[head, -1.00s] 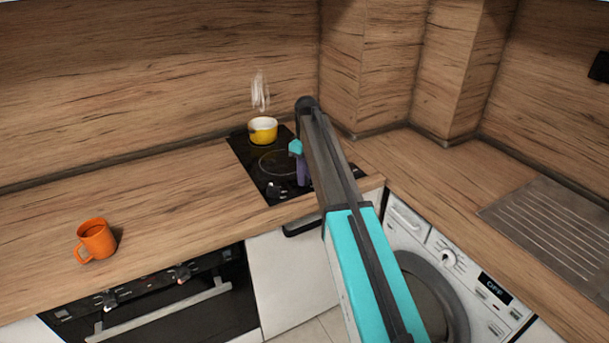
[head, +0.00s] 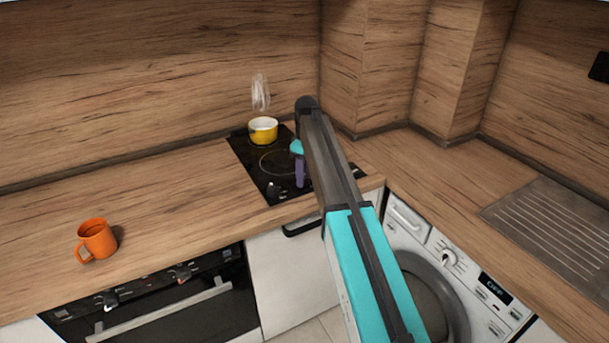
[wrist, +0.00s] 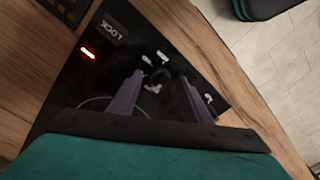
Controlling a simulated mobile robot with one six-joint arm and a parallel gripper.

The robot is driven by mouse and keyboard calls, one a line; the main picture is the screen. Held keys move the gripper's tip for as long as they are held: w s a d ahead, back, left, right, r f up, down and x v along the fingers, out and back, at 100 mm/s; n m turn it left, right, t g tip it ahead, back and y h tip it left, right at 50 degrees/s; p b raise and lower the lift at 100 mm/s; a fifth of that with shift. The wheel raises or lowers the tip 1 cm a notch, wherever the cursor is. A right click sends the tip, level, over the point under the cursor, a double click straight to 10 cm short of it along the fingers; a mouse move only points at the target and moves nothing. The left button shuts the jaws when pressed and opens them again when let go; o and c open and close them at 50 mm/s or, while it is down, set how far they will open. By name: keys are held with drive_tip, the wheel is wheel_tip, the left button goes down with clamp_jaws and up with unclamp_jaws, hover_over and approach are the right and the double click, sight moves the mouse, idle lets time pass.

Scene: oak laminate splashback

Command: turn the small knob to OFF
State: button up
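The black cooktop (head: 262,174) is set in the wooden counter, with its controls along the front edge. My gripper (wrist: 160,78) has two purple fingers pointing down at these controls; they stand apart. A small dark knob (wrist: 157,78) with pale marks around it shows between the fingertips in the wrist view. I see a gap on its right side; I cannot tell whether the left finger touches it. Its pointer setting is too small to read. In the head view, my arm hides part of the cooktop's right side, and the purple finger (head: 300,172) is over the front edge.
A steaming yellow pot (head: 263,131) stands at the back of the cooktop. A red light (wrist: 88,53) glows beside a LOCK label (wrist: 115,30). An orange mug (head: 97,240) stands on the counter at left. An oven (head: 160,300) and a washing machine (head: 480,280) are below.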

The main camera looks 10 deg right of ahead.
drive_tip(key=shift+r, duration=0.1)
wheel_tip(320, 180, up, 14)
drive_tip(key=b, duration=0.3)
drive_tip(key=shift+w+d+f, duration=0.15)
drive_tip(key=shift+w+f, duration=0.05)
drive_tip(key=shift+w, duration=0.05)
idle(0.4)
drive_tip(key=shift+f, duration=0.1)
